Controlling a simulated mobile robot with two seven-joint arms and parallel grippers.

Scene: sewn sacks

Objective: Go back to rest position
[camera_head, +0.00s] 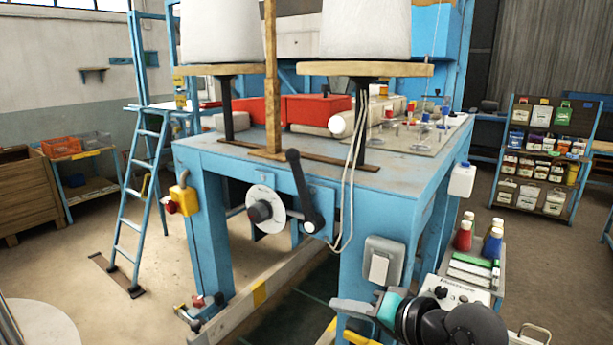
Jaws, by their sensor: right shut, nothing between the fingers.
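My right gripper (345,308) shows at the bottom, right of the middle, with its tips pointing left. It is shut, with nothing held in it. It is in front of the lower part of the blue sewing machine stand (230,165), beneath the grey switch box (382,262). I cannot tell how much space is between the gripper and the stand. My left gripper is not in view.
A black crank handle (305,190) sticks out from the stand's front. A small cart (465,285) with bottles is close on the right. A blue ladder (140,200) leans at left. A shelf rack (545,155) stands at the back right. Open floor (560,255) lies before it.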

